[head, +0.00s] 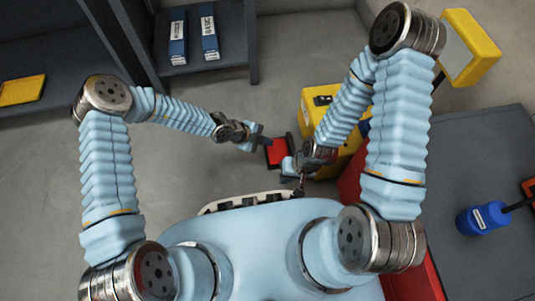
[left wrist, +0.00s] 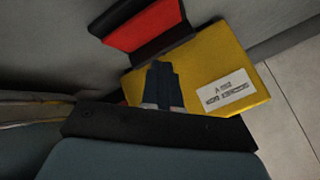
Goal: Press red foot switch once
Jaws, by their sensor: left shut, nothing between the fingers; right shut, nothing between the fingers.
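The red foot switch (head: 277,153), a red pedal with dark edges, lies on the floor near the middle of the head view. My left gripper (head: 262,141) is shut and empty, with its tips by the switch's upper left edge. I cannot tell whether they touch it. In the left wrist view the shut left fingers (left wrist: 162,85) overlap a yellow labelled surface (left wrist: 225,85). A red and black piece (left wrist: 143,24), apparently the switch, lies above them. My right gripper (head: 290,170) is shut and empty, just below and right of the switch, whose lower right part it may cover.
A yellow machine (head: 318,101) stands right of the switch, partly behind my right arm. A dark table (head: 480,150) with a blue object (head: 482,218) is at the right. Dark shelving (head: 252,40) holds blue binders (head: 178,40). The floor left of the switch is clear.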

